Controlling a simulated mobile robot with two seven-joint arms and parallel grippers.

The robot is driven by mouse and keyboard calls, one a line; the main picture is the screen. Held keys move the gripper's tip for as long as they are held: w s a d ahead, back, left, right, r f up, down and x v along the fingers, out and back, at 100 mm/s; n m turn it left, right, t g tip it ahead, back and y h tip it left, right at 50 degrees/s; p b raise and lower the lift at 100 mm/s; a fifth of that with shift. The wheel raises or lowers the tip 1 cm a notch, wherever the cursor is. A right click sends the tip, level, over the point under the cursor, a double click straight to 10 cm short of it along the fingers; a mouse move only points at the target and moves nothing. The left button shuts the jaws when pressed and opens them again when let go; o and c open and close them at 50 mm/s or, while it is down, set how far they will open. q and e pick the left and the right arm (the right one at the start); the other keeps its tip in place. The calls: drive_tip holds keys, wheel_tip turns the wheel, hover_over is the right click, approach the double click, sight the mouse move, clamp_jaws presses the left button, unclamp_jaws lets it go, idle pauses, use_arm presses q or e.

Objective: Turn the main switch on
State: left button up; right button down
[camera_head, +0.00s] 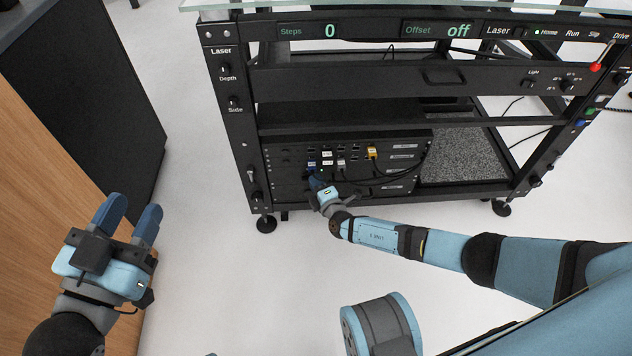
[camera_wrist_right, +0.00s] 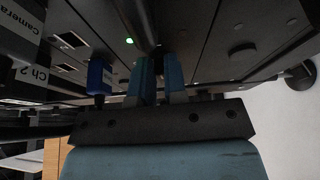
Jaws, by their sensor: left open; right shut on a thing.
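My right gripper (camera_head: 314,184) reaches to the lower left of the black electronics panel (camera_head: 284,178), low in the rack. Its blue fingers also show in the right wrist view (camera_wrist_right: 160,80), close together against the panel face. They are shut on a small dark part, mostly hidden between them. I cannot tell if that part is the main switch, as no label for it is readable. A green light (camera_wrist_right: 129,41) glows beside the fingers. My left gripper (camera_head: 130,212) is open and empty at the left, away from the rack.
A blue plug (camera_wrist_right: 99,76) is close to the left of the right fingers. A wooden cabinet (camera_head: 40,180) is near my left arm. The rack's display (camera_head: 330,30) reads 0 steps. White floor lies in between.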

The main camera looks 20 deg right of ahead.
use_arm(q)
drive_tip(key=shift+f, duration=0.15)
use_arm(e)
drive_tip(key=shift+w+m, duration=0.1)
drive_tip(key=shift+m, duration=0.2)
drive_tip(key=c, duration=1.2)
unclamp_jaws()
drive_tip(key=shift+o, duration=0.2)
use_arm(q)
drive_tip(key=shift+r, duration=0.2)
drive_tip(key=n+p, duration=0.1)
drive_tip(key=p, duration=0.1)
drive_tip(key=s+d+n+g+p, duration=0.1)
drive_tip(key=p, duration=0.1)
drive_tip(key=shift+s+d+f+n, duration=0.1)
drive_tip(key=shift+s+f+n, duration=0.2)
drive_tip(key=shift+f, duration=0.1)
use_arm(e)
drive_tip(key=s+d, duration=0.1)
drive_tip(key=s, duration=1.2)
drive_tip(key=shift+s+d, duration=0.3)
drive_tip(key=shift+s, duration=0.1)
drive_tip(key=shift+f, duration=0.1)
